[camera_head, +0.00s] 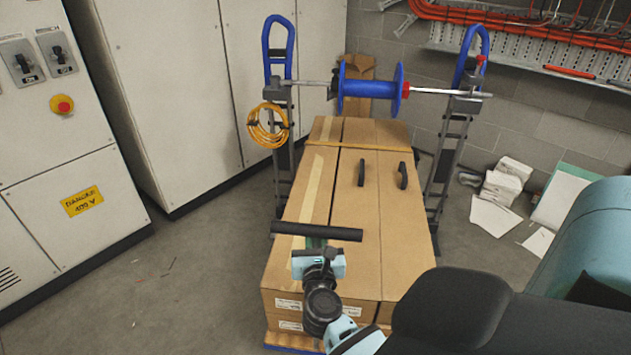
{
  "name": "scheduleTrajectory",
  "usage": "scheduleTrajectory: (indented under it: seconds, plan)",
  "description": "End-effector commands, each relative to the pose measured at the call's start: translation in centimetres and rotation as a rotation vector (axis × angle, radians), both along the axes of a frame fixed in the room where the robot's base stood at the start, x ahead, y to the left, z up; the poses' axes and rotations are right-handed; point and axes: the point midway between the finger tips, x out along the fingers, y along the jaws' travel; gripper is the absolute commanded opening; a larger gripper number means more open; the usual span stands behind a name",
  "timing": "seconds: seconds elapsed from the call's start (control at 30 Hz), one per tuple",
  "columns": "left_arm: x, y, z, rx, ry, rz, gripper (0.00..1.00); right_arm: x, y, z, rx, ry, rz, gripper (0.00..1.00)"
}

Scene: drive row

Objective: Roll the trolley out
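Large cardboard boxes (395,225) lie stacked in the middle of the view. A blue edge (285,347) shows low under their near end and appears to be the trolley's deck; its wheels are hidden. A black horizontal bar (316,231) shows over the boxes' near part; I cannot tell how it is attached. One arm of mine comes in from the bottom, seemingly the right one. Its gripper (317,250) is at the middle of the bar, but its fingertips are hard to make out, and I cannot tell whether they grip it. My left gripper is not in view.
Two grey stands with blue loops (279,50) flank the boxes, bearing a rod and blue reel (370,88). A yellow cable coil (268,126) hangs left. Cabinets (80,120) stand left. Papers (497,212) litter the right floor. Floor (170,290) at lower left is mostly clear.

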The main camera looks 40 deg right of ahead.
Motion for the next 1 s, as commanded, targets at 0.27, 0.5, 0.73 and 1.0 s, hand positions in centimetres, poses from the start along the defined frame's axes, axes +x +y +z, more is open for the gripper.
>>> scheduleTrajectory:
  seconds: [0.27,0.5,0.73,1.0]
  plan:
    - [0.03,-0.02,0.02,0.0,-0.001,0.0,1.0,-0.15,0.4,-0.38,0.005,0.007,0.005,0.0]
    - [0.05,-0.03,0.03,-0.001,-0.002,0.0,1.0,-0.11,0.35,-0.33,0.004,0.006,0.004,0.41]
    - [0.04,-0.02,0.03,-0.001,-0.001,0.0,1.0,-0.07,0.24,-0.2,0.002,0.004,0.003,0.41]
    - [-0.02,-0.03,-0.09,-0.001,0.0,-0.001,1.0,0.08,0.58,-0.2,0.003,0.003,0.004,0.41]
